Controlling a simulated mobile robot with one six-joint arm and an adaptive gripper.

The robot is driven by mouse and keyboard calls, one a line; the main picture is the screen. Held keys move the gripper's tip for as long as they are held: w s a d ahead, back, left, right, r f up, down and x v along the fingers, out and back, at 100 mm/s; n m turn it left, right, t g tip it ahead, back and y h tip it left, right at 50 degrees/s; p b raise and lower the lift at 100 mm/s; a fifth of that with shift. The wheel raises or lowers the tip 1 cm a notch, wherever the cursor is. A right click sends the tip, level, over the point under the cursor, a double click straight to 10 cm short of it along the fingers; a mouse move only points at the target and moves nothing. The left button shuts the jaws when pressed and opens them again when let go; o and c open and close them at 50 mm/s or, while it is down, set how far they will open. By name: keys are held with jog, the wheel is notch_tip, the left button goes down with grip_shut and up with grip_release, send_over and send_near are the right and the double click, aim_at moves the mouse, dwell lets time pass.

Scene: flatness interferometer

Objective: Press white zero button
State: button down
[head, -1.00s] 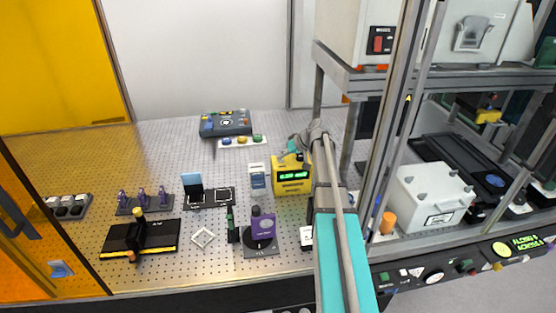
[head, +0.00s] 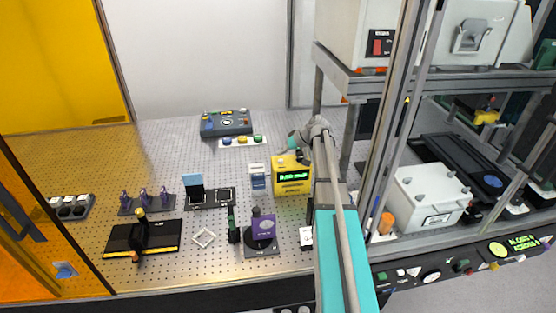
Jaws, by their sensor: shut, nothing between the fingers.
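A yellow instrument box (head: 292,178) with a lit green display stands on the perforated bench, right of centre. My arm reaches up past its right side. My gripper (head: 302,156) is shut and empty at the top of this box. It is too small and partly hidden to tell whether the fingertips touch the box. I cannot make out a white zero button; the top of the box is partly covered by my gripper.
A grey control box (head: 226,123) and a strip with coloured buttons (head: 243,141) lie behind. A white-and-blue device (head: 257,177) stands just left of the yellow box, and a purple device (head: 264,228) in front. Metal posts and shelving rise on the right.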

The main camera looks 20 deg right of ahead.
aim_at(282, 161)
jog(key=shift+r+p, duration=1.9)
jog(key=shift+r, duration=0.25)
jog(key=shift+s+a, duration=0.1)
jog(key=s+a+f+g+h, duration=0.1)
jog(key=s+a+f+g, duration=0.1)
jog(key=s+a, duration=0.4)
jog(key=s+a+f+g+h, duration=0.15)
jog(key=s+a, duration=0.25)
jog(key=a, duration=0.5)
jog(key=s+a+f+g+h+b, duration=0.1)
jog(key=s+a+f+h+b, duration=0.1)
jog(key=s, duration=0.5)
jog(key=s+a+f+m+g+h+b, duration=0.1)
jog(key=s+a+f+h+b, duration=0.1)
jog(key=s+a+f, duration=0.2)
jog(key=shift+s+a+f, duration=0.15)
jog(key=shift+s+a, duration=1.3)
jog(key=shift+s, duration=0.7)
jog(key=shift+g+h, duration=0.25)
